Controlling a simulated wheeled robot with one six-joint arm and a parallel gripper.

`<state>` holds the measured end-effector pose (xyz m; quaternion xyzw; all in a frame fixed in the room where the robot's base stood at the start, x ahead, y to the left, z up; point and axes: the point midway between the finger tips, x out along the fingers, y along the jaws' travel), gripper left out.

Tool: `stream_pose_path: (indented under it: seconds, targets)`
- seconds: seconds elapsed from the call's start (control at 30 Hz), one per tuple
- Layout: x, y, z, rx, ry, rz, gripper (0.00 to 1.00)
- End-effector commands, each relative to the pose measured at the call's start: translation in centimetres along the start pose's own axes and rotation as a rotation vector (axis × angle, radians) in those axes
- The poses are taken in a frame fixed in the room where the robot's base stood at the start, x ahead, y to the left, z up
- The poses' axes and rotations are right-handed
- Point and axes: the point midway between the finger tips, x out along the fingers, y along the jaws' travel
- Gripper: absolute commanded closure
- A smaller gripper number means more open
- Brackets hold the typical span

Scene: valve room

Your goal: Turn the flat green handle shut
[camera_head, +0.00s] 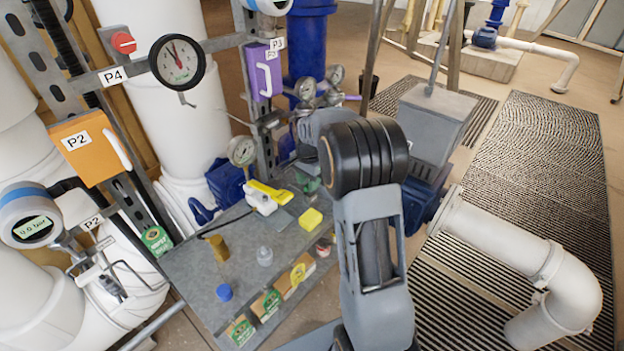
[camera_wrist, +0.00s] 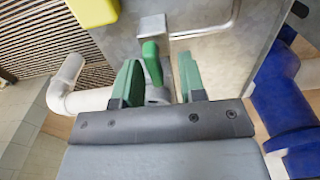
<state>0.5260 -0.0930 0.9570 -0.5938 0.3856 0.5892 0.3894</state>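The flat green handle (camera_wrist: 152,62) shows in the wrist view as a narrow upright green piece on a small grey metal fitting, beside a grey metal plate. My gripper (camera_wrist: 160,74) has two green fingers spread apart, one on each side of the handle. The handle is nearer the left finger, with a visible gap to the right one. I cannot tell whether the left finger touches it. In the head view my arm covers most of this area. A small dark green patch shows beside the arm there, and I cannot tell whether it is handle or finger.
A grey bench (camera_head: 190,268) holds a yellow block (camera_head: 311,219), a yellow-and-white tool (camera_head: 265,197), a blue cap (camera_head: 224,292) and tagged items. Gauges and pipes stand behind. A white pipe (camera_head: 510,245) and grey box (camera_head: 435,120) are at right. Blue pipework (camera_wrist: 285,105) is close right of the gripper.

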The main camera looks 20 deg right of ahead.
Motion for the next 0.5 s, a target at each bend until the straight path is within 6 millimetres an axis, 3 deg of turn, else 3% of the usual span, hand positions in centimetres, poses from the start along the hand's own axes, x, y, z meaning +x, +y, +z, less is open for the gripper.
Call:
stream_pose_path:
  seconds: [0.27,0.5]
  targets:
    - [0.0,0.1,0.0,0.000,-0.001,0.005,0.62]
    - [-3.1,0.0,-0.1,-0.001,0.001,0.002,0.62]
